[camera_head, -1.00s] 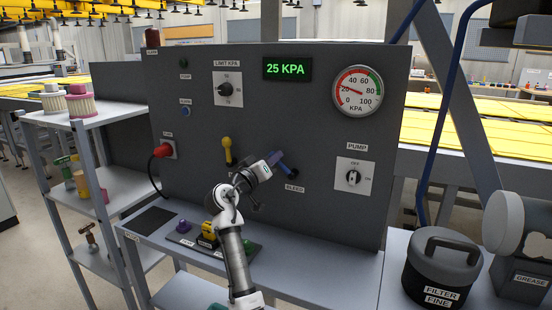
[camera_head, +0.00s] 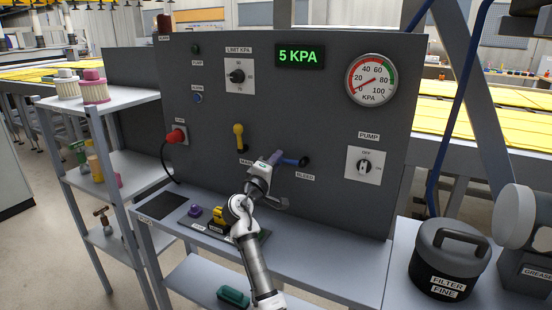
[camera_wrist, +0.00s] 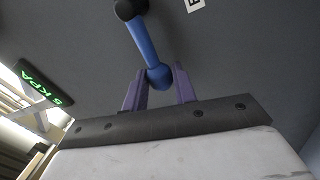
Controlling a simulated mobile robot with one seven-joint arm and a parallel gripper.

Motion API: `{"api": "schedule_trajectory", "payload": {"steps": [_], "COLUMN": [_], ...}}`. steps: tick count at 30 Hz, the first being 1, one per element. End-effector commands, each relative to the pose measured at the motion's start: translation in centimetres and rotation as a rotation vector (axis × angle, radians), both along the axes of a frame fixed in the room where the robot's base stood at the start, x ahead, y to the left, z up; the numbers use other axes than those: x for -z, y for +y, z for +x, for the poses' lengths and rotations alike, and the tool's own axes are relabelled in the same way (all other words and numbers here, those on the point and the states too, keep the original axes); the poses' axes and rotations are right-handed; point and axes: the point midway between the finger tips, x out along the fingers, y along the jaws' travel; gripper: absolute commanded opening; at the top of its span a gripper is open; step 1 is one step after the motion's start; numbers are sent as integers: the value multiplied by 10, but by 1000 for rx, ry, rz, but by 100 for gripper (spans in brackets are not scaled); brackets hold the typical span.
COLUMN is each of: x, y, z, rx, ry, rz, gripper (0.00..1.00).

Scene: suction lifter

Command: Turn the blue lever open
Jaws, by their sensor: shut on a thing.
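The blue lever (camera_head: 297,162) is on the grey panel (camera_head: 330,110), above and left of the BLEED label (camera_head: 305,177). It points to the left, close to horizontal, in the head view. My gripper (camera_head: 273,158) is at its left end. In the wrist view the lever (camera_wrist: 143,40) runs from a dark pivot at the top down to a rounded blue end. The purple fingers of my gripper (camera_wrist: 158,82) stand on either side of that end and are shut on it.
The display (camera_head: 299,57) reads 5 KPA and the gauge (camera_head: 371,79) needle is low. A yellow lever (camera_head: 239,137) is left of my gripper. The pump knob (camera_head: 365,167) is to the right. A filter canister (camera_head: 446,258) stands on the bench at the right.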

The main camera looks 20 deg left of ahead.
Motion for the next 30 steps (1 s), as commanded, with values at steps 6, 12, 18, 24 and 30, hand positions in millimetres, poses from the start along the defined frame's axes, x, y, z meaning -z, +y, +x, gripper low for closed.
{"api": "schedule_trajectory", "payload": {"steps": [6, 12, 18, 24, 30], "x": [3, 4, 4, 4, 4], "y": [0, 1, 1, 0, 0], "z": [0, 0, 0, 0, 0], "rx": [-1, -1, -2, -1, -1], "ry": [2, 2, 3, 2, 2], "rz": [-39, -46, -45, -44, -43], "gripper": [0, 0, 0, 49, 49]}}
